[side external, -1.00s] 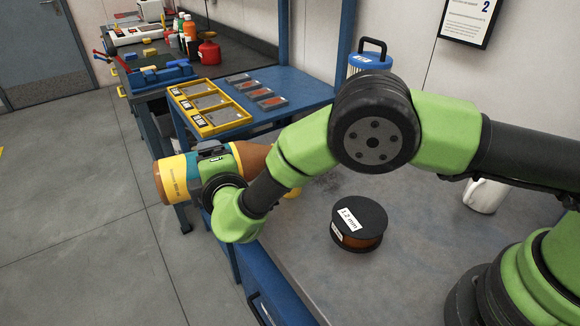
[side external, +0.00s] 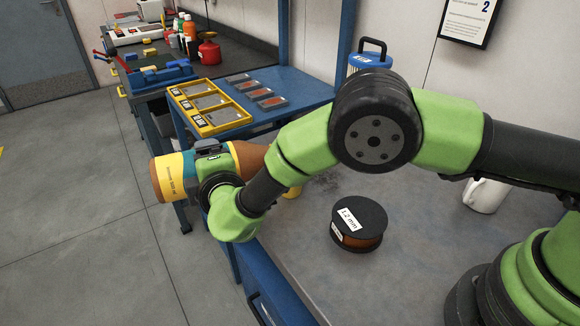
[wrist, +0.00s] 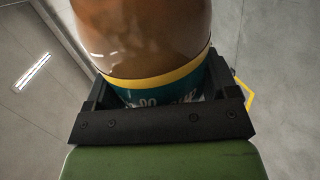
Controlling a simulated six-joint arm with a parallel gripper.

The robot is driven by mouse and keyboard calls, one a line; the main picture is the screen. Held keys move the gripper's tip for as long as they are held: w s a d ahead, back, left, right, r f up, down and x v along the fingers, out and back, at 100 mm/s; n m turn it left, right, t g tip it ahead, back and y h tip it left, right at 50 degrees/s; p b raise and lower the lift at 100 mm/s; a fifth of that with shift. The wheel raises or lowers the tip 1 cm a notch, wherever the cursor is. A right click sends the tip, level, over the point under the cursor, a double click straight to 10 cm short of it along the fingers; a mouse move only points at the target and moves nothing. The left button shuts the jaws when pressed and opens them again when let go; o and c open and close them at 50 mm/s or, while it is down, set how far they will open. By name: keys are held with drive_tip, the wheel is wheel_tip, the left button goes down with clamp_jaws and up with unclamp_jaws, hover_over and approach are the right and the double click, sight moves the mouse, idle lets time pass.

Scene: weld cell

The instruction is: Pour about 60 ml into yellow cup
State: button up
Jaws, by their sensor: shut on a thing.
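My gripper (side external: 212,165) is shut on a brown bottle (side external: 250,158) with a teal and yellow label. The bottle lies almost on its side in the air at the table's left edge, base to the left and neck end to the right. Its mouth is hidden behind my arm. In the wrist view the brown bottle (wrist: 145,38) stands between the jaws (wrist: 160,88). A small patch of the yellow cup (side external: 292,192) shows below my forearm; the rest is hidden. I cannot see any stream or the level in the cup.
A black wire spool (side external: 358,224) stands on the grey table (side external: 330,285), right of the cup. A white mug (side external: 484,196) is farther right. A blue canister (side external: 368,60) and a yellow tray (side external: 208,128) are behind.

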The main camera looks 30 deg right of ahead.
sight(238, 165)
idle(0.4)
wheel_tip(238, 165, down, 3)
drive_tip(key=shift+a+r+n+h, duration=0.15)
drive_tip(key=shift+n+h, duration=0.25)
drive_tip(key=shift+n, duration=0.4)
drive_tip(key=shift+f+n, duration=0.25)
drive_tip(key=shift+n, duration=0.15)
drive_tip(key=shift+a+f, duration=0.1)
idle(1.0)
